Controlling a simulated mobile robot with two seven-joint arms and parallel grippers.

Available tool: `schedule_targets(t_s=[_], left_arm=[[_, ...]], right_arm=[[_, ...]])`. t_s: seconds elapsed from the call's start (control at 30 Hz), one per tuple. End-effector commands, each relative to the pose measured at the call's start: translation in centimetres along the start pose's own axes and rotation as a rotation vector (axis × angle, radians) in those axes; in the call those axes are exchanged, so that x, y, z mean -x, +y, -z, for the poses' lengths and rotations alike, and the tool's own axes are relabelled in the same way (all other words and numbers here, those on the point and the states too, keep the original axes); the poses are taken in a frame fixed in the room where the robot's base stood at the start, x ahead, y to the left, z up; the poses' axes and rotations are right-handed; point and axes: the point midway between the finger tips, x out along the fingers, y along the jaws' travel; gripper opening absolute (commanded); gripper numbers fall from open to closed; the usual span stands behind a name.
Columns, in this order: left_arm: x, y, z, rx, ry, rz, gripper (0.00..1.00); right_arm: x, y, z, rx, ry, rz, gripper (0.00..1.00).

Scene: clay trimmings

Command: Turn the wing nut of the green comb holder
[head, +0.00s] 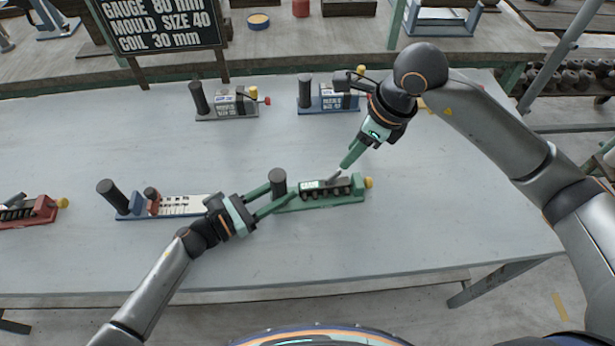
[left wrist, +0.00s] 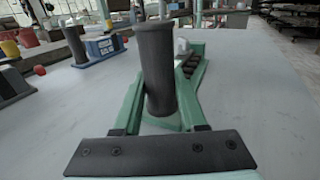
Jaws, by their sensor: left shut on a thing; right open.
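The green comb holder (head: 330,203) lies on the grey table, a dark upright post (head: 279,183) at its left end, dark comb teeth along it and a yellow knob at its right end. My left gripper (head: 278,189) is shut on the dark post; the left wrist view shows its green fingers (left wrist: 160,105) on both sides of the upright post (left wrist: 158,65). My right gripper (head: 344,164) is open, its green fingers pointing down just above the holder's middle. A small grey piece (head: 335,175) shows below its tips; I cannot tell whether this is the wing nut.
A blue holder (head: 130,215) lies left of my left gripper, a red one (head: 40,211) at the far left. A grey holder (head: 228,106) and another blue one (head: 324,103) stand behind. A black sign (head: 160,25) stands at the back. The front table is clear.

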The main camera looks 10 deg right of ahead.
Motion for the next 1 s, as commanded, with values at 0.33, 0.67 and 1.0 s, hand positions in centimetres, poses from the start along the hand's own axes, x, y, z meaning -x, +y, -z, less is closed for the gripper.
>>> schedule_targets(t_s=[0.33,0.67,1.0], left_arm=[[0.0,0.0,0.0,0.0,0.001,0.0,0.0],[0.0,0.0,0.0,0.0,0.001,0.0,0.0],[0.0,0.0,0.1,0.0,0.001,0.0,0.0]], right_arm=[[0.3,0.2,-2.9,0.651,0.143,-0.093,0.41],[1.4,-0.2,-4.3,1.117,0.251,-0.193,0.41],[-0.5,-0.2,-3.6,1.198,0.268,-0.221,0.41]])
